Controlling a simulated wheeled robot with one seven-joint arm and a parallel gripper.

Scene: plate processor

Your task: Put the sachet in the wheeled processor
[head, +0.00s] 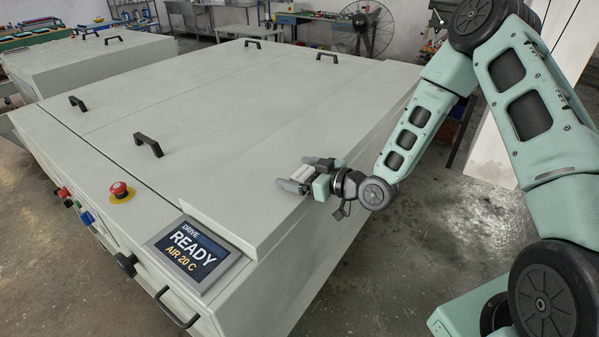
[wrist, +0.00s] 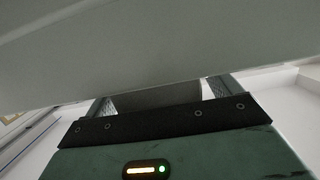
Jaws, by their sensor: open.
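The large pale grey processor (head: 250,110) fills the middle of the head view, with its lid panels shut and black handles on top. Its screen (head: 195,254) reads "READY" and "AIR 20 C". No wheels can be made out on it. My gripper (head: 298,174) is open at the processor's right edge, close to the lid; I cannot tell whether it touches. In the wrist view, a pale grey surface (wrist: 150,50) crosses in front of my gripper (wrist: 165,93) and hides the fingertips. No sachet can be made out in either view.
A red emergency button (head: 119,189) sits on the processor's front strip. A second grey cabinet (head: 90,60) stands at the back left. A fan (head: 364,28) and benches stand behind. Concrete floor (head: 420,235) is open to the right of the processor.

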